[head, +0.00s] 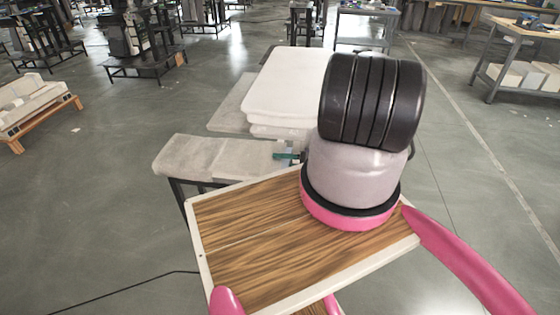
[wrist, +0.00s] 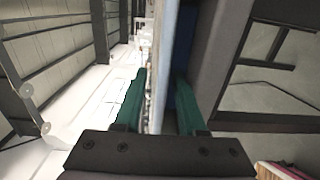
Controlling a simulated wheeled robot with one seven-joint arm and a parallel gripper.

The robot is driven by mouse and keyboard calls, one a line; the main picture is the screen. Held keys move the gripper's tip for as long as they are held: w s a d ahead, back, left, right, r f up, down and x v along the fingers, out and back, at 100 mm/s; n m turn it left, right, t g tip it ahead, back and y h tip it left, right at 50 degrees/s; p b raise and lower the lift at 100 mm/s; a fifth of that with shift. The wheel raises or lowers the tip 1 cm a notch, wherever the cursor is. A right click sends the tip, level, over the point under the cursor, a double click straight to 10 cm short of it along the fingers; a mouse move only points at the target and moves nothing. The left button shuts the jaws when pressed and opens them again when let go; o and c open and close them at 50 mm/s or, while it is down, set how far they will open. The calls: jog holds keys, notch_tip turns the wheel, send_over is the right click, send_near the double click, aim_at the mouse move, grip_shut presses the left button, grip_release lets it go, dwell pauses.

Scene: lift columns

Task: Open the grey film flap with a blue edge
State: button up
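My gripper (head: 288,156) has green fingers and is at the right end of a grey slab-topped bench, partly hidden by my arm. In the wrist view my gripper (wrist: 160,82) has its fingers apart. A thin upright pale-blue strip (wrist: 167,45), which looks like the blue edge of the flap, runs between them. A darker blue face lies behind the right finger. I see no clear contact of either finger with the strip. The flap's grey film cannot be clearly made out in either view.
The grey bench (head: 190,155) stands left of my gripper, with a stack of white slabs (head: 285,85) behind it. A wooden board with a white rim (head: 197,235) lies in front. Open floor is at left and right; workbenches (head: 515,50) stand far off.

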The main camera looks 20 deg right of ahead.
grip_shut()
dwell(1.3)
